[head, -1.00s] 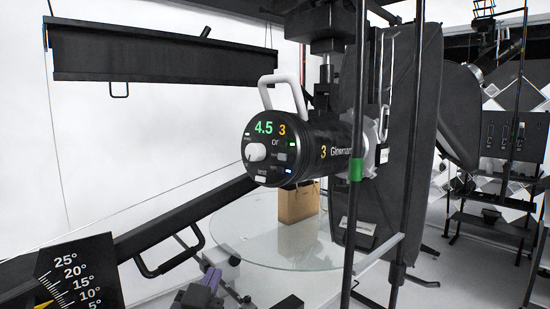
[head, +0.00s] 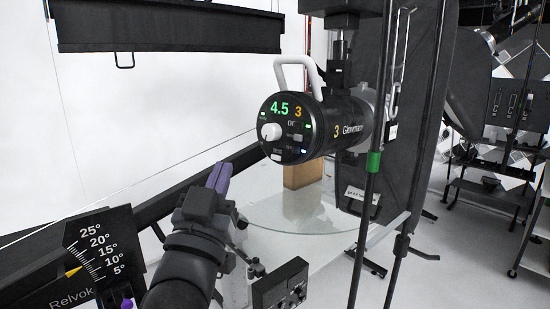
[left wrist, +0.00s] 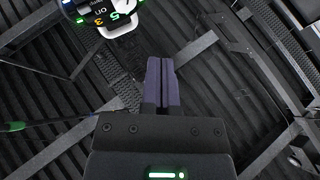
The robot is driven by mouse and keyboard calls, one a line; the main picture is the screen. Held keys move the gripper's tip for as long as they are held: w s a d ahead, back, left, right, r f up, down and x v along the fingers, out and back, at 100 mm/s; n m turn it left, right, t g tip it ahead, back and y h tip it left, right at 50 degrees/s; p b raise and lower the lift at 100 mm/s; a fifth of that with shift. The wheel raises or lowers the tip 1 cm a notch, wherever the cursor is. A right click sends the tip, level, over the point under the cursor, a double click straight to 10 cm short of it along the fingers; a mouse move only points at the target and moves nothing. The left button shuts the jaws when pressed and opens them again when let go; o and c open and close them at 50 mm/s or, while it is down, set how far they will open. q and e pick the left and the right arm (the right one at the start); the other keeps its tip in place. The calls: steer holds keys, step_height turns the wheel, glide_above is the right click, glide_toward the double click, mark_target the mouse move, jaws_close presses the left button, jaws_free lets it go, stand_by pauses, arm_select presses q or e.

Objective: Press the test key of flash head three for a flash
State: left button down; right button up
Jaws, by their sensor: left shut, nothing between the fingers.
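Flash head three (head: 340,125) is a black cylinder with a white handle, showing a green 4.5 and an orange 3 on its round control panel. The panel has a white knob, small lit indicators and a pale test key (head: 277,157) at its lower edge. My left gripper (head: 219,176), with purple fingers, is shut and empty, left of and below the panel, apart from it. In the left wrist view the closed fingers (left wrist: 161,62) point up the picture, and part of the panel (left wrist: 100,12) shows inverted at the top left. My right gripper is out of view.
A glass turntable (head: 290,215) with a brown box (head: 303,172) lies behind and below the flash head. A dark vertical stand (head: 372,190) rises right of it. An angle scale plate (head: 105,245) and a black knobbed box (head: 281,287) are in front.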

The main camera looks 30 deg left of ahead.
mark_target(276, 158)
arm_select(q)
steer(key=w+d+b, duration=0.1)
steer(key=w, duration=0.6)
steer(key=shift+w+d+f+b, duration=0.4)
steer(key=shift+w, duration=0.15)
stand_by(1.5)
steer(key=shift+w+d, duration=0.1)
steer(key=shift+w, duration=0.2)
steer(key=shift+w+f, duration=0.1)
steer(key=shift+w, duration=0.2)
stand_by(0.6)
steer(key=shift+s, duration=0.75)
steer(key=shift+s+p, duration=0.1)
steer(key=shift+p, duration=0.2)
